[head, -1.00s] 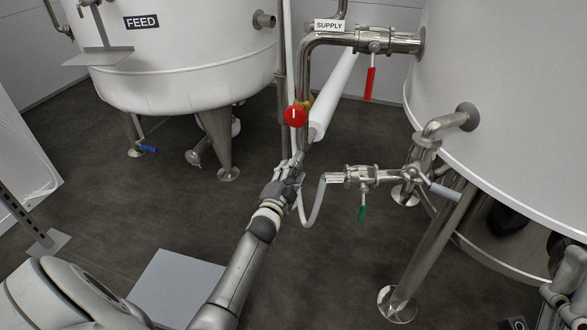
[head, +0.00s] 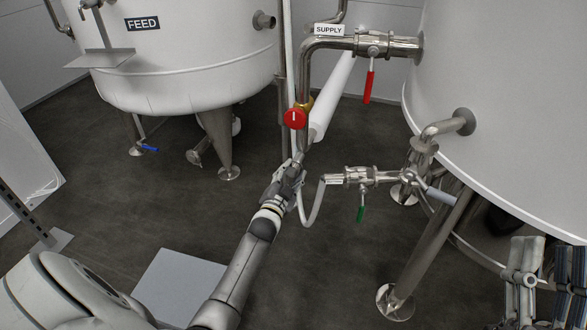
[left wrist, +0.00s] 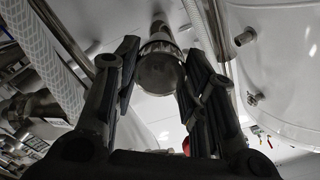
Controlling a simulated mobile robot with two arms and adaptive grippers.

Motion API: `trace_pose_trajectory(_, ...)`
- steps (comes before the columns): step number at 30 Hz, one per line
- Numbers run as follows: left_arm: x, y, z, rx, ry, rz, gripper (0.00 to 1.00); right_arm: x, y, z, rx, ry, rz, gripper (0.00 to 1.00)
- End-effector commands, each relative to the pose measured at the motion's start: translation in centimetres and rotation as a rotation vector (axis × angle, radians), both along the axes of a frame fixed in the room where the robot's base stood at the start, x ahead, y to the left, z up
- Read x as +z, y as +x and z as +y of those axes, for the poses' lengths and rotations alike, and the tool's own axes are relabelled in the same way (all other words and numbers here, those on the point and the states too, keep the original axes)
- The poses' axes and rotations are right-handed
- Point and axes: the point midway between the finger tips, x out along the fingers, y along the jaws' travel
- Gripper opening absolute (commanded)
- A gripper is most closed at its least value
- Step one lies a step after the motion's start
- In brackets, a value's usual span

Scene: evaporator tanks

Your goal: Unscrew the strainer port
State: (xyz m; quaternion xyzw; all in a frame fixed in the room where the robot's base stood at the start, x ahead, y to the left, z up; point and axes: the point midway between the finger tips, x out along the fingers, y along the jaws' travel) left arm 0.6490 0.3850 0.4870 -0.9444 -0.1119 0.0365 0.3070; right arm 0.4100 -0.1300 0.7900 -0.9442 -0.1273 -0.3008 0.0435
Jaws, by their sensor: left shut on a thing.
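The strainer port (left wrist: 160,68) shows in the left wrist view as a round metal end cap with a ridged rim, at the lower end of a pipe. My left gripper (left wrist: 163,62) has a finger on each side of it and is shut on it. In the head view my left gripper (head: 291,168) is at the pipe's low end, below the red round handle (head: 294,118), and hides the port. My right gripper (head: 527,270) is at the lower right corner, partly cut off, away from the port; its jaw state is unclear.
A clear hose (head: 312,215) hangs close beside my left gripper, joined to a valve with a green handle (head: 361,214). The SUPPLY valve with a red handle (head: 369,86) is above. The FEED tank (head: 185,80) stands at the left, a large tank (head: 510,90) at the right.

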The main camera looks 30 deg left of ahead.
Motion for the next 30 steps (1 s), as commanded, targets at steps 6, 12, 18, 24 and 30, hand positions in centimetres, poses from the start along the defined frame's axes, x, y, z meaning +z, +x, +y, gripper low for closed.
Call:
trace_pose_trajectory(6, 0.1, 0.1, -0.2, -0.003, -0.01, -0.005, 0.0, -0.2, 0.1, 0.0, -0.001, -0.004, 0.011, 0.4)
trace_pose_trajectory(12, 0.1, 0.1, -0.2, -0.003, -0.023, -0.007, 0.0, -0.3, 0.2, 0.0, -0.001, -0.006, 0.021, 0.4)
trace_pose_trajectory(18, 0.2, 0.1, -0.2, -0.003, -0.119, -0.029, 0.0, -1.8, 1.2, 0.0, -0.008, -0.035, 0.123, 0.4)
trace_pose_trajectory(24, 0.2, 0.1, -0.2, -0.003, -0.229, -0.056, 0.0, -3.6, 2.1, 0.0, -0.013, -0.065, 0.229, 0.4)
trace_pose_trajectory(30, 0.2, 0.1, -0.2, -0.003, -0.348, -0.084, 0.0, -5.6, 2.7, -0.1, -0.02, -0.095, 0.336, 0.4)
